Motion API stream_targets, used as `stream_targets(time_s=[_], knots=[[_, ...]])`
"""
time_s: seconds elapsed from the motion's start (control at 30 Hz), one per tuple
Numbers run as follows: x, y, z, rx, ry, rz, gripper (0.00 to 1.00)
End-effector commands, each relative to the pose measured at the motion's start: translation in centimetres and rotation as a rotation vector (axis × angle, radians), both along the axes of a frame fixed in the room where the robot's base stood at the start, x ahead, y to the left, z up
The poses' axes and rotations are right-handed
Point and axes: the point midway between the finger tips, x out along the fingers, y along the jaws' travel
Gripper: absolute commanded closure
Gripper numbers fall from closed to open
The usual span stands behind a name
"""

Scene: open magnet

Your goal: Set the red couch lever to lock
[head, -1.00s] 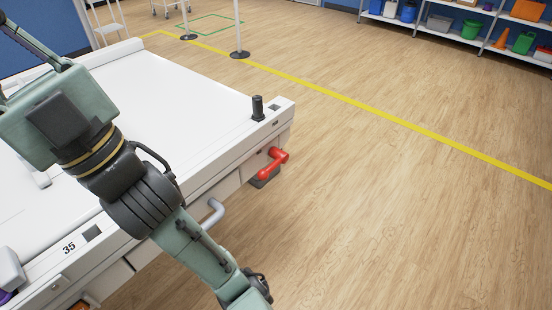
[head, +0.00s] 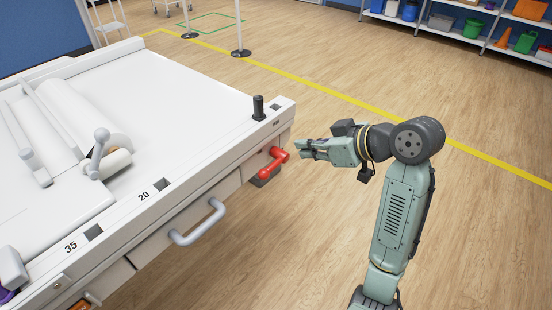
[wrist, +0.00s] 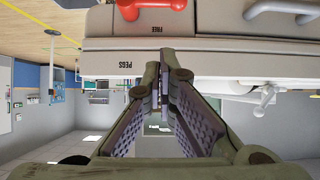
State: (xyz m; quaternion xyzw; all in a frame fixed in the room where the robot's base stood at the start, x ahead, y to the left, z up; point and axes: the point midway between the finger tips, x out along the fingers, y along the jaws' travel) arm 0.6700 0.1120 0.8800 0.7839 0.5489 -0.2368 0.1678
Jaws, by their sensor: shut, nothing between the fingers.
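The red couch lever (head: 272,164) is on the end face of the white couch (head: 190,85), near its right corner. In the wrist view, which is upside down, part of the red lever (wrist: 152,6) shows at the top edge, beside a label reading FREE (wrist: 160,29). My gripper (head: 303,149) is just right of the lever in the head view, pointing left toward it, with its fingers shut and empty. In the wrist view the closed fingertips (wrist: 158,72) are below the lever in the picture, apart from it. A lock marking is not visible.
A grey drawer handle (head: 195,225) sticks out left of the lever. A black peg (head: 258,107) stands on the couch corner above it. A label reading PEGS (wrist: 125,65) shows in the wrist view.

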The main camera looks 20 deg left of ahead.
Motion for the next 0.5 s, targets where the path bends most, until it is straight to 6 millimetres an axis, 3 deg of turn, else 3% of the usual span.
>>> stream_targets(time_s=[0.33, 0.5], knots=[[0.0, 0.2, -0.1, 0.000, 0.002, 0.001, 1.00], [0.5, 1.7, -1.1, 0.001, 0.005, 0.002, 1.00]])
